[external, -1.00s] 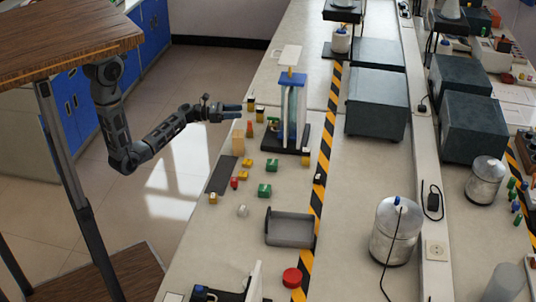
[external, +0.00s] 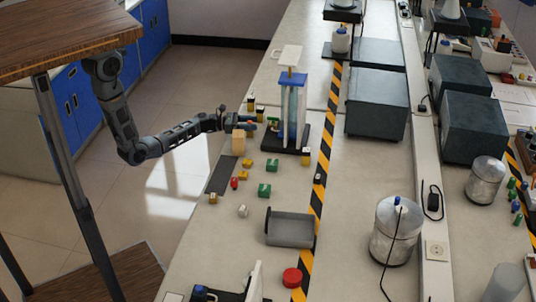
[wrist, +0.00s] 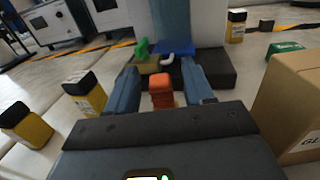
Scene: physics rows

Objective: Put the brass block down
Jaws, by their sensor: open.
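My gripper (external: 248,123) is low over the bench, left of the upright stand. In the wrist view its two blue-grey fingers (wrist: 161,75) are apart. A small orange-red block (wrist: 161,92) stands between them, with visible gaps on both sides. A brass-coloured block (wrist: 148,64) lies beyond the fingertips at the foot of the stand, with a green piece (wrist: 142,48) at it. I cannot tell for sure that this is the brass block. The stand (external: 291,110) has a blue top and a dark base.
A cardboard box (wrist: 295,105) is close on the right of my gripper. Yellow blocks with dark tops (wrist: 85,92) stand on the left. A green block (external: 264,191), a grey tray (external: 290,228) and a red disc (external: 292,277) are nearer the camera. Bare bench lies around the tray.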

